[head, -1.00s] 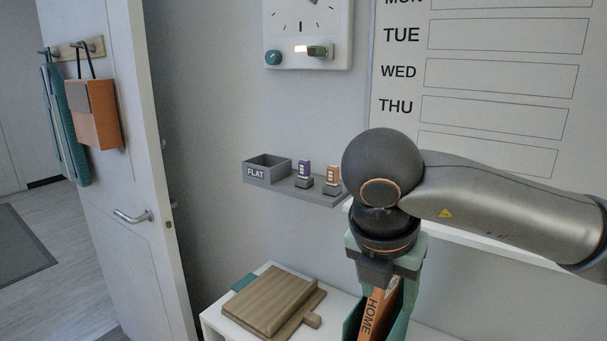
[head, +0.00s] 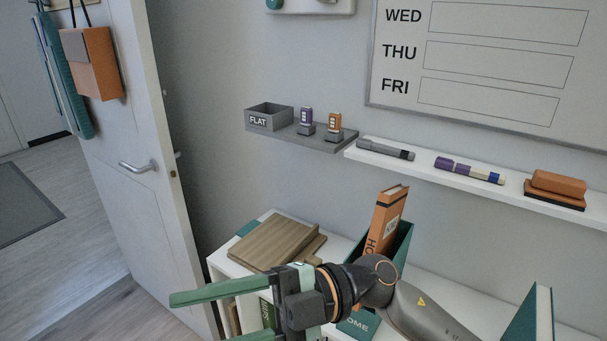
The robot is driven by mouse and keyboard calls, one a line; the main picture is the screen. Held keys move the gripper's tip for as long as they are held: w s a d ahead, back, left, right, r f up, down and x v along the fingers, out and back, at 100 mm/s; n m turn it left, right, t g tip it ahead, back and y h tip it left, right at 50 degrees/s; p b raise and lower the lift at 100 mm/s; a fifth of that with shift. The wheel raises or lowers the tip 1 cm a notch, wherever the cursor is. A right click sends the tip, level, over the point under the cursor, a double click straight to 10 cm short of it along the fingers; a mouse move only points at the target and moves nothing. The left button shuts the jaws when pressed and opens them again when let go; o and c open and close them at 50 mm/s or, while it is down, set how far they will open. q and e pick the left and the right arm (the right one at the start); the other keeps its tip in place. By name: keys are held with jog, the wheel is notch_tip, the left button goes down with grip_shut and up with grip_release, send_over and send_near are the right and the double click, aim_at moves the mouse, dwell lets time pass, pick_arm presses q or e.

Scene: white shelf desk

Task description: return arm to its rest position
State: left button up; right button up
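My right arm comes in from the lower right, low over the front of the white shelf desk (head: 345,247). Its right gripper (head: 200,320) points left, with two long green fingers spread apart and nothing between them. The lower finger is partly cut off by the bottom edge of the picture. An orange book (head: 384,222) stands tilted in a dark green holder (head: 402,243) behind the arm, apart from the gripper. The arm hides part of the holder's front. My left gripper is not in view.
A wooden board (head: 270,243) lies on the desk top, left of the holder. A green upright piece (head: 532,318) stands at the right. A wall ledge (head: 430,168) holds markers and an eraser. A door (head: 140,130) stands at the left, with open floor beyond.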

jog(key=w+d+m+t+y, duration=0.2)
jog(key=w+m+t+y, duration=0.4)
jog(key=m+t, duration=0.1)
jog(key=w+d+f+m+t+h, duration=0.5)
jog(key=f+m+t, duration=0.2)
jog(key=m+t, duration=0.2)
jog(key=w+d+f+m+t+h, duration=0.4)
jog(key=d+f+m+t+h, duration=0.25)
jog(key=m+t, duration=0.35)
jog(key=s+d+f+m+g+h, duration=0.1)
jog(key=d+f+m+h, duration=0.35)
jog(key=f, duration=0.65)
jog(key=s+d+f+m+g+h, duration=0.1)
jog(key=s+d+f+g+h, duration=0.2)
jog(key=s+f, duration=0.5)
jog(key=s+d+f+g+h, duration=0.2)
jog(key=s+d+f+g, duration=0.2)
jog(key=s+f, duration=0.4)
notch_tip(320, 180, down, 4)
jog(key=shift+d+f+m+g+h, duration=0.15)
jog(key=shift+d+m+g+h, duration=0.25)
jog(key=shift+d, duration=0.45)
